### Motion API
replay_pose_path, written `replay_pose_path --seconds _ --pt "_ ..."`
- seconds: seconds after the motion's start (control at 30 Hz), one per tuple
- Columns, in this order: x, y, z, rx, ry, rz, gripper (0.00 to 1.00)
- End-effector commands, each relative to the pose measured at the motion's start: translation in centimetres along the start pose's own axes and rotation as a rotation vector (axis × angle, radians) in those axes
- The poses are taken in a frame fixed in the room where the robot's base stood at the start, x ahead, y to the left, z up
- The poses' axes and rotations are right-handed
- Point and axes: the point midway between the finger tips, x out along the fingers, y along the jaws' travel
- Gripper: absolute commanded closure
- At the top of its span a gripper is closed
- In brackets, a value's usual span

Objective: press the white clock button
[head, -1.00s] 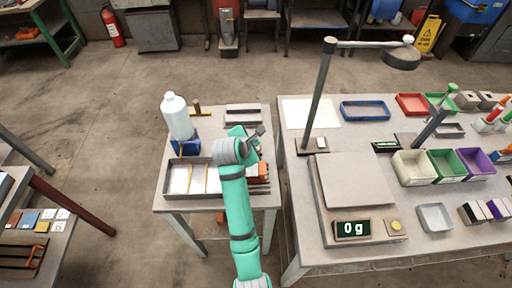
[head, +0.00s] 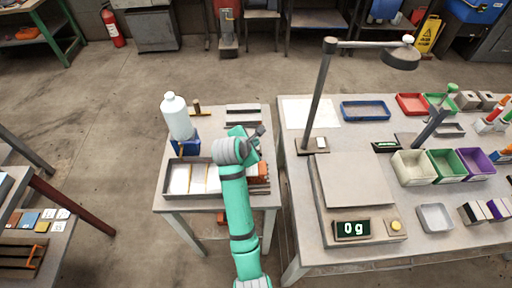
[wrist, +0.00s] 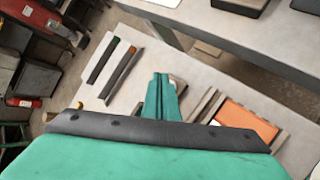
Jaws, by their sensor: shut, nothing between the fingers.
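A small dark box with a green-lit display (head: 386,146), perhaps the clock, lies on the right table beyond the scale. I cannot make out a white button on it. A small white switch-like piece (head: 321,143) sits on the base of the lamp stand, left of that box. My gripper (head: 260,131) is above the right part of the small middle table, left of the big table and apart from both pieces. In the wrist view my gripper (wrist: 162,84) is shut and empty, with the small table below it.
A tall lamp stand (head: 318,95) rises near the right table's left edge. A scale (head: 353,182) reading 0 g is in front of it. A white bottle (head: 178,118) and a divided tray (head: 176,190) are on the small table. A gap separates the tables.

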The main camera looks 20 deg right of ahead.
Motion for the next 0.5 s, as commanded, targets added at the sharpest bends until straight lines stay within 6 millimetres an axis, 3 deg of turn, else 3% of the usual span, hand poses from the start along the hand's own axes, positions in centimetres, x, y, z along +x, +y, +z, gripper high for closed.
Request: replay_pose_path --seconds 0.5 --pt "0.34 -0.28 -0.26 0.0 0.0 -0.001 1.0"
